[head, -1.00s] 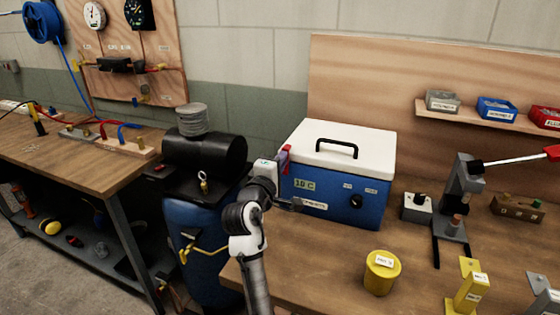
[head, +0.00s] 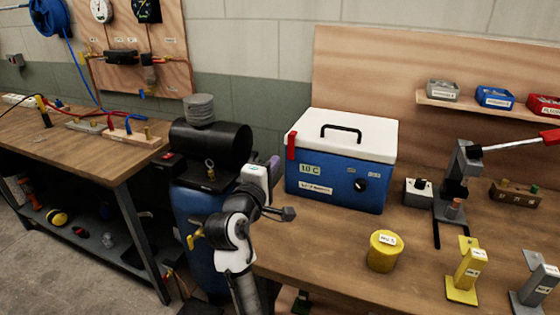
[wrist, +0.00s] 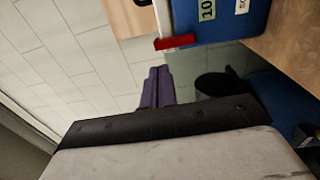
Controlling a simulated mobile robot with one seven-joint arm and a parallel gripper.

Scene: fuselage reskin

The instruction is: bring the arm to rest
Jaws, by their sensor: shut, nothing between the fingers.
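My gripper (head: 273,161) stands to the left of the blue cooler box (head: 335,187), at about the height of its lid edge. Its two purple fingers are together with nothing between them; they show in the wrist view (wrist: 158,72) too. In the head view my arm rises from the bottom edge, folded and in front of the blue drum. The fingers look apart from the box and its red latch (head: 291,145). The white lid (head: 343,135) is down on the box.
A blue drum (head: 196,215) with a black tank (head: 210,145) above stands behind my arm. A yellow pot (head: 384,251), yellow stand (head: 466,270) and grey press (head: 456,180) are on the right bench. A left bench (head: 85,150) carries cables.

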